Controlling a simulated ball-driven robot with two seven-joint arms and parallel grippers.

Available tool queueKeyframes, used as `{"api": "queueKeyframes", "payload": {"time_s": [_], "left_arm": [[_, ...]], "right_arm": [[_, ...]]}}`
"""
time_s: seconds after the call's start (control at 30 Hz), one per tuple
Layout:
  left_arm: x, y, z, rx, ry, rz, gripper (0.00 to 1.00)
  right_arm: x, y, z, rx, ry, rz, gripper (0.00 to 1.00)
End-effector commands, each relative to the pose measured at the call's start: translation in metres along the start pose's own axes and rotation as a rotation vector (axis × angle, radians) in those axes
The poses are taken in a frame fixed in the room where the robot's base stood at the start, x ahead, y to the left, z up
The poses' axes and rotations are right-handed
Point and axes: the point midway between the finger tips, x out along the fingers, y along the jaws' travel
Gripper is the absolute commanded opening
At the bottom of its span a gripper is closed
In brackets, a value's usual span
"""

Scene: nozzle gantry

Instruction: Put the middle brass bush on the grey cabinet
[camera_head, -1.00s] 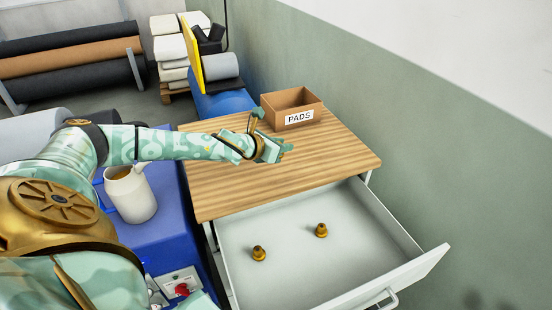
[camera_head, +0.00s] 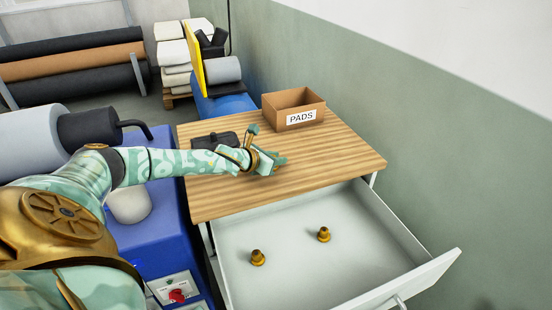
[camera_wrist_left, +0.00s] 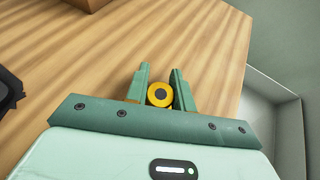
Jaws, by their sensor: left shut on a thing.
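My left gripper (camera_head: 281,161) is over the wooden top (camera_head: 330,155) of the cabinet. In the left wrist view its two green fingers (camera_wrist_left: 160,85) are shut on a brass bush (camera_wrist_left: 159,94), seen end-on with a dark centre. I cannot tell whether this bush touches the top. Two more brass bushes stand apart in the open pale grey drawer (camera_head: 290,280) below: one at the left (camera_head: 257,258), one further right (camera_head: 323,234). My right gripper is not in view.
A cardboard box marked PADS (camera_head: 292,108) stands at the back of the top. A dark object (camera_head: 214,141) lies behind my left forearm. A blue unit (camera_head: 160,235) with a pale jug (camera_head: 130,204) is at the left. A green wall (camera_head: 450,150) bounds the right. The top's right part is clear.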

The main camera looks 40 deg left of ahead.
Motion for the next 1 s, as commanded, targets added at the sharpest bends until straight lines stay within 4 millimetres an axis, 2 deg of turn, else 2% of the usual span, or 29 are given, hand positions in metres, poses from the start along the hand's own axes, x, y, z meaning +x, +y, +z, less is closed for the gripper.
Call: {"api": "queueKeyframes", "payload": {"time_s": [0.03, 0.1, 0.47, 0.57, 0.8, 1.0], "left_arm": [[0.001, 0.0, -0.002, 0.0, 0.001, 0.0, 0.3], [0.0, 0.0, -0.001, 0.0, 0.001, 0.0, 0.46], [-0.003, 0.0, 0.002, 0.001, 0.001, -0.001, 0.46], [-0.016, 0.0, 0.0, 0.0, 0.004, -0.001, 0.46], [-0.064, 0.0, 0.0, 0.004, 0.006, -0.001, 0.46], [-0.094, -0.001, 0.001, 0.003, 0.005, -0.002, 0.46]], "right_arm": [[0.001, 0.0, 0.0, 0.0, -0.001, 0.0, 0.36], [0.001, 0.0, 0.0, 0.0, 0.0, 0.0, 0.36], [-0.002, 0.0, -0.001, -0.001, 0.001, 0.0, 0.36], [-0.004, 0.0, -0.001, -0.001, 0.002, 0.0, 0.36], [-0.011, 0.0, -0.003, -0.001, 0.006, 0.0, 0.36], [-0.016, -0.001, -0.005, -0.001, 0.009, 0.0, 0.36]]}}
